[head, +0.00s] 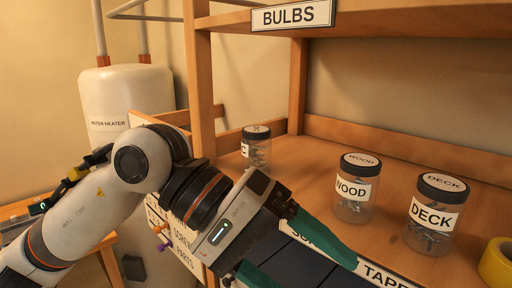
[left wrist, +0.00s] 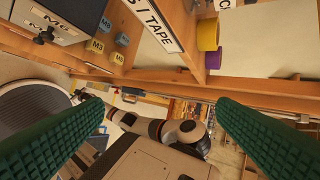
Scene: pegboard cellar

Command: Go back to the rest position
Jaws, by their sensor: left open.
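My left gripper (head: 308,270) reaches in from the left in the head view, in front of the wooden shelf (head: 308,158). Its green fingers are spread and angle down to the right, with nothing seen between them. In the left wrist view the two ridged fingers (left wrist: 160,108) stand wide apart with an empty gap. The lower finger is partly cut off by the bottom edge of the head view. My right gripper shows in neither view.
Clear jars labelled WOOD (head: 356,190) and DECK (head: 434,216) stand on the shelf right of my gripper. Another jar (head: 256,147) stands behind my wrist. A yellow tape roll (head: 496,262) lies at the right edge. A water heater (head: 128,92) stands at back left.

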